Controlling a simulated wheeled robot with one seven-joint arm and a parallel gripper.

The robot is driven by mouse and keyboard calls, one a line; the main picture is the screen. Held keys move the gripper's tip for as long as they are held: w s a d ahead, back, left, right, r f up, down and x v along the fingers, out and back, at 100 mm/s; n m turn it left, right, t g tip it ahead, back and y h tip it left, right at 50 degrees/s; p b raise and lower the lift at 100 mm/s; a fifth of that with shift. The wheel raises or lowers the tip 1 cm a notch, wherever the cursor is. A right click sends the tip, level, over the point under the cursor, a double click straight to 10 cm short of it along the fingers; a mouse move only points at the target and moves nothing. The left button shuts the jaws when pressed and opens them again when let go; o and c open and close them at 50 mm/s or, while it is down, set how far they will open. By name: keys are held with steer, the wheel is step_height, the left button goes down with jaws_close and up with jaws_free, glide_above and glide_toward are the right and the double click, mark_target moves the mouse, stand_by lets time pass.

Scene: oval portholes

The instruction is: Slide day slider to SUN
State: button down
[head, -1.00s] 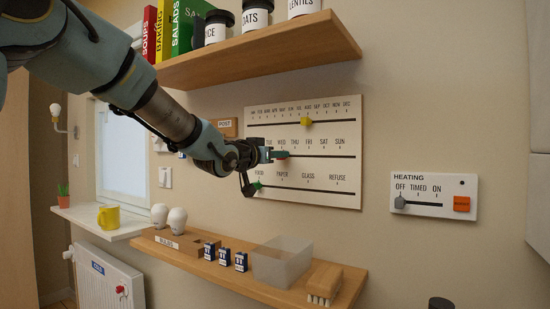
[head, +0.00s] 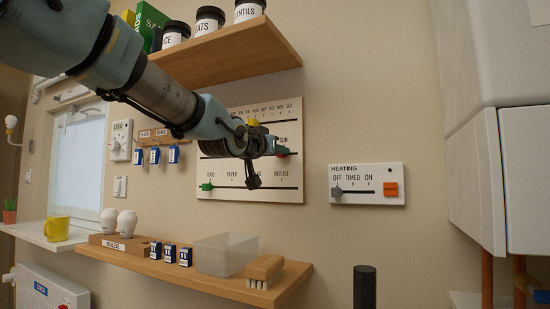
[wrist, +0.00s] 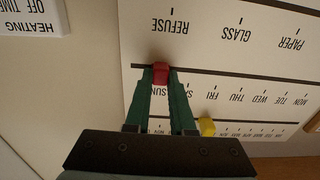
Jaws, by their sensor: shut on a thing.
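The red day slider (wrist: 160,73) sits at the SUN end of the middle track, in line with the SUN label (wrist: 159,92) in the wrist view, which shows the board upside down. My gripper (wrist: 161,76) is shut on the slider, with its green fingers on both sides. In the head view my gripper (head: 279,150) is at the right end of the day track on the white board (head: 290,191). A bit of red shows at the fingertips, and my wrist hides most of the day labels.
A yellow slider (head: 253,122) is on the month track above, and a green slider (head: 207,186) is at FOOD below. The heating panel (head: 367,171) is to the right. A wooden shelf (head: 230,62) hangs above and a lower shelf (head: 285,285) holds a clear box (head: 226,255).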

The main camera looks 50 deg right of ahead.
steer(key=shift+s, duration=0.25)
steer(key=c, duration=1.1)
jaws_free()
steer(key=shift+s+d, duration=0.1)
steer(key=o, duration=0.3)
steer(key=shift+o, duration=0.2)
steer(key=v, duration=1.1)
